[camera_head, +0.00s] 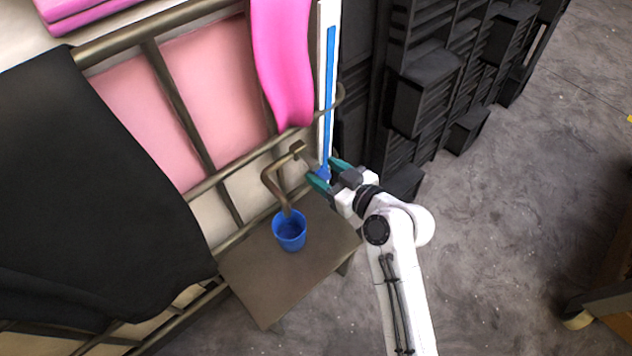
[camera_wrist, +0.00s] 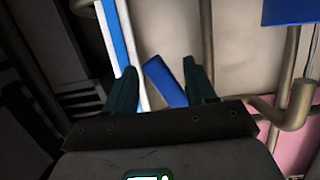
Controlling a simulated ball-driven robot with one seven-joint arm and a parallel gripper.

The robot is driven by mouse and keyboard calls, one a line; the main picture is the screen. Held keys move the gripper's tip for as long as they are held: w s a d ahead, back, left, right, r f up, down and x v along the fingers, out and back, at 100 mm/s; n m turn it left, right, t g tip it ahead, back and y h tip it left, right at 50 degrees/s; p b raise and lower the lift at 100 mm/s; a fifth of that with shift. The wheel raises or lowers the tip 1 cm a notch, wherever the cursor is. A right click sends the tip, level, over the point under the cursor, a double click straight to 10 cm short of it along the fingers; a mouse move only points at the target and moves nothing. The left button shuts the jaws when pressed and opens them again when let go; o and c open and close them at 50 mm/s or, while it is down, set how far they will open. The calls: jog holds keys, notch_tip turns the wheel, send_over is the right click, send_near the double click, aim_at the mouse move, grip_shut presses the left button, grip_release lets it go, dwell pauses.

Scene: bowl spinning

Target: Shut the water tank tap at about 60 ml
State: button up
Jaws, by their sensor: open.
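A bent brass tap pipe (camera_head: 270,180) ends above a blue cup (camera_head: 289,232). The cup stands on a brown stand (camera_head: 285,280); how full it is cannot be made out. A tall white strip with a blue bar (camera_head: 331,80) stands behind my gripper. My gripper (camera_head: 322,170) has its teal fingers apart near the strip's lower end, right of the pipe. In the wrist view, a small blue piece (camera_wrist: 165,82) shows between my open fingers (camera_wrist: 162,82), slanting; contact cannot be seen. Whether it is the tap's handle I cannot tell.
A brass rail frame (camera_head: 165,75) with pink panels stands behind, with a pink cloth (camera_head: 280,65) and a black cloth (camera_head: 85,200) over it. Black crates (camera_head: 425,90) stand to the right of my gripper. The grey floor (camera_head: 510,230) at the right is mostly clear.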

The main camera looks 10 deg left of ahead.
jog(key=shift+s, duration=0.1)
jog(key=s+a+p, duration=0.2)
jog(key=s, duration=0.1)
jog(key=shift+s+a, duration=0.15)
jog(key=shift+a, duration=0.25)
dwell(0.6)
jog(key=shift+w+d, duration=0.15)
jog(key=shift+w, duration=0.05)
jog(key=shift+w+d+b, duration=0.2)
jog(key=shift+b, duration=0.15)
jog(key=p+v, duration=0.2)
jog(key=v, duration=0.6)
jog(key=shift+r+p, duration=0.3)
dwell(0.4)
jog(key=shift+s+d, duration=0.1)
